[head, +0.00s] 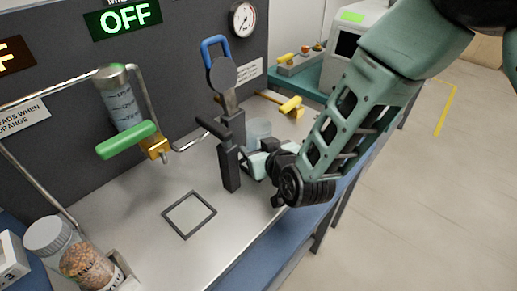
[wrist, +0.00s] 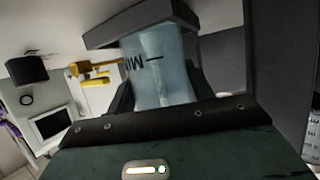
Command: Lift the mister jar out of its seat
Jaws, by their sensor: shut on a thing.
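The mister jar (head: 259,129) is a translucent pale-blue jar beside the dark clamp post. In the wrist view the jar (wrist: 160,65) stands between my dark fingers, with part of its black lettering showing. My gripper (head: 258,163) is shut on the jar, low beside the post. A dark block (wrist: 140,22) lies across the jar's end in the wrist view. I cannot tell whether the jar is still in its seat, as the seat is hidden behind the post and my gripper. The clamp's blue looped handle (head: 216,43) points up.
A green-handled brass valve (head: 127,140) and a hanging cylinder (head: 120,98) are to the left. A capped jar of grains (head: 75,252) stands front left. A square outline (head: 189,214) marks clear metal deck. A yellow-handled valve (head: 290,107) is behind my gripper; the OFF sign (head: 124,18) is lit green.

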